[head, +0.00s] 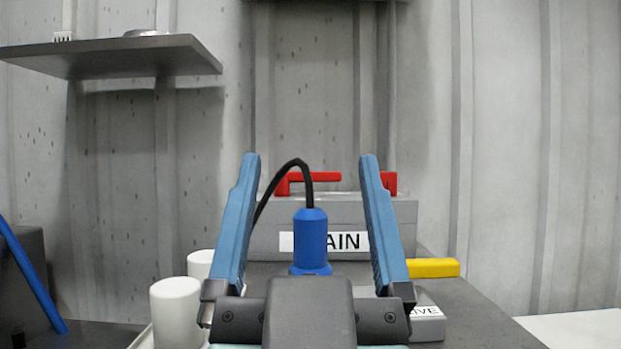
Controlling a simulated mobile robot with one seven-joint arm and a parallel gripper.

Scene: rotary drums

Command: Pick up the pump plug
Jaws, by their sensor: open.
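The pump plug (311,238) is a blue cylinder with a wider base and a black cable that arches from its top to the left. It stands upright in the middle of the head view, in front of a grey box marked with a partly covered label ending in "AIN". My gripper (308,165) is open, with one blue finger on each side of the plug in the picture. A gap shows between each finger and the plug. The plug's foot is partly hidden behind my gripper's body, and I cannot tell how far beyond the fingers it stands.
The grey box (347,214) has red handles (322,178) on top. A yellow handle (433,267) sits at right, above a box with a partly hidden label. White cylinders (175,312) stand at lower left. A grey shelf (120,60) juts from the wall at upper left.

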